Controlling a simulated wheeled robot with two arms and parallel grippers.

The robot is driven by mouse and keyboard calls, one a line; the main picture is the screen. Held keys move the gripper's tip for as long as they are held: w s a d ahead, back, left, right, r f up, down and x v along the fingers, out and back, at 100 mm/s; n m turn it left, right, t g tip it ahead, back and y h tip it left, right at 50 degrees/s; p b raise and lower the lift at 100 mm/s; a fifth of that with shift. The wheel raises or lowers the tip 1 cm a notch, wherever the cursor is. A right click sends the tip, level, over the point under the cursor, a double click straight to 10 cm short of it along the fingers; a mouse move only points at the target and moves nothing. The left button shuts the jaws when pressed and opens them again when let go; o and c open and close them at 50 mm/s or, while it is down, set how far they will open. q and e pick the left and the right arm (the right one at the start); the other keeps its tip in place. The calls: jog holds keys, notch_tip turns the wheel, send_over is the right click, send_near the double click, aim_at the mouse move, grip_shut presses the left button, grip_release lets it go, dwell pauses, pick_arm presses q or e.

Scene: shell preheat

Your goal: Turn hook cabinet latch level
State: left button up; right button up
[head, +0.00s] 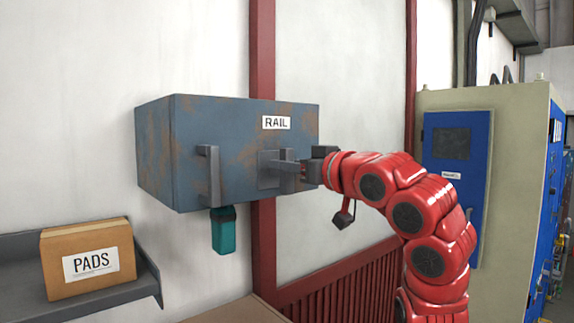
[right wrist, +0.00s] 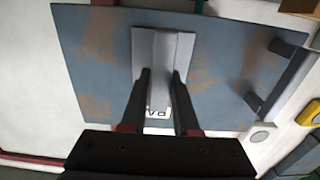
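The blue-grey, rust-patched cabinet (head: 240,125) hangs on the wall. Its hook latch is a grey lever (right wrist: 163,50) on a square plate (right wrist: 186,62) on the cabinet front. The lever looks upright rather than level, and in the head view my fingers partly hide it. My right gripper (head: 288,167) reaches in from the right. In the right wrist view its two dark fingers (right wrist: 161,76) lie one on each side of the lever, with no clear gap at the tips. My left gripper is not in view.
A fixed vertical handle (head: 207,175) stands out left of the latch. A teal object (head: 223,231) is below the cabinet. A PADS box (head: 112,262) sits on a shelf (head: 140,285) at lower left. A beige-and-blue machine cabinet (head: 510,160) stands at the right.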

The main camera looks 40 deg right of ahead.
grip_shut()
jog(key=shift+n, duration=0.3)
jog(key=n+b, duration=0.2)
jog(key=n, duration=0.1)
jog(key=n+b, duration=0.1)
jog(key=n, duration=0.1)
jog(key=shift+a+f+b, duration=0.2)
jog(key=shift+a+b, duration=0.1)
jog(key=shift+a, duration=0.05)
jog(key=n+b, duration=0.1)
jog(key=n, duration=0.1)
jog(key=n+b, duration=0.1)
jog(key=n, duration=0.1)
jog(key=shift+a+f+n, duration=0.1)
jog(key=shift+a+n, duration=0.1)
jog(key=shift+n, duration=0.1)
jog(key=n, duration=0.3)
jog(key=shift+a+f+n+b, duration=0.1)
jog(key=shift+f+n+b, duration=0.05)
jog(key=shift+n+b, duration=0.2)
jog(key=n, duration=0.4)
jog(key=shift+f, duration=0.2)
